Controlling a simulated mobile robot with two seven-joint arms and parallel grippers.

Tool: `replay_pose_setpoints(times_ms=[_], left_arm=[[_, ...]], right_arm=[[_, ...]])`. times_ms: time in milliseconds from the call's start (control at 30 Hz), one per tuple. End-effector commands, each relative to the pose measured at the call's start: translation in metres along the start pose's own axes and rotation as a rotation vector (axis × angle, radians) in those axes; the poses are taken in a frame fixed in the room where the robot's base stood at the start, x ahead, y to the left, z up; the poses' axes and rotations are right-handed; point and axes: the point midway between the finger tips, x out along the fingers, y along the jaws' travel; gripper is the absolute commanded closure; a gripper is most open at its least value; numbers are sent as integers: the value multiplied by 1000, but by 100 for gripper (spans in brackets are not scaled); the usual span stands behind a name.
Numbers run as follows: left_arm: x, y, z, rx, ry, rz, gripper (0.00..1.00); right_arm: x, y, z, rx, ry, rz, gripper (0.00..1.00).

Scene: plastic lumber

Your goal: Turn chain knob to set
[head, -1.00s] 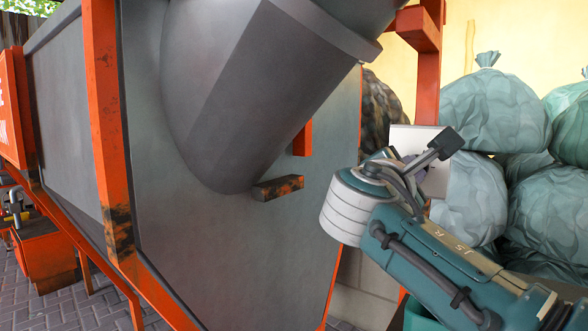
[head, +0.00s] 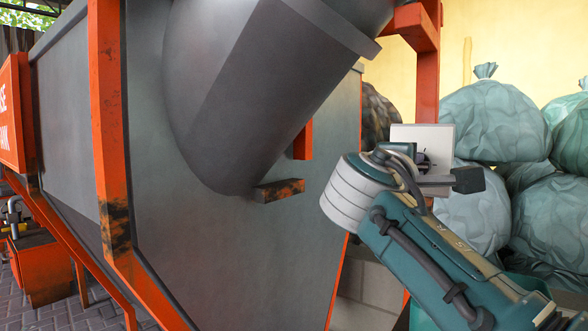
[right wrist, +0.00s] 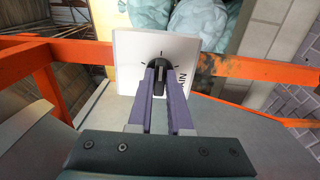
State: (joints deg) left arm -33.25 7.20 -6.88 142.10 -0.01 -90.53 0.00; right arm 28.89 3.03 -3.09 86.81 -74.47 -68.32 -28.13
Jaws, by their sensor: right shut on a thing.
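The chain knob (right wrist: 160,66) is a dark round knob with a raised grip bar, on a white square plate (right wrist: 128,46) with small tick marks. Letters on the plate's right side are partly hidden. My right gripper (right wrist: 160,80) has its two purple fingers closed on either side of the knob's grip bar. In the head view the plate (head: 442,137) shows behind my right gripper (head: 421,160), and the knob is mostly hidden there. Which mark the knob points to is hard to tell. My left gripper is not in view.
The plate sits by an orange frame post (head: 427,70). A large grey machine body (head: 230,240) with a thick grey chute (head: 265,80) fills the left and middle. Several greenish bags (head: 490,120) are piled at the right. An orange beam (right wrist: 245,68) runs behind the plate.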

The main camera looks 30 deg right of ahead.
Motion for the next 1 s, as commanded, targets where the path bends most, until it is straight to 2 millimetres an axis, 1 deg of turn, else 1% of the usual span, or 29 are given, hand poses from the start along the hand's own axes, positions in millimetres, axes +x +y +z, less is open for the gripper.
replay_pose_setpoints(times_ms=[433, 467, 700, 733, 1000], left_arm=[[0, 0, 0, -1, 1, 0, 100], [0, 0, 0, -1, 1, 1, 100], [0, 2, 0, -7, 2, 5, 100], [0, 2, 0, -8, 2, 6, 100], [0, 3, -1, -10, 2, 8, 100]], right_arm=[[0, 0, 0, 11, 0, 0, 100], [0, 0, 0, 11, 0, 1, 82], [0, 0, 0, 10, 0, 0, 55], [0, 0, 0, 10, 0, 0, 52], [-2, 0, 0, 9, 1, 0, 52]])
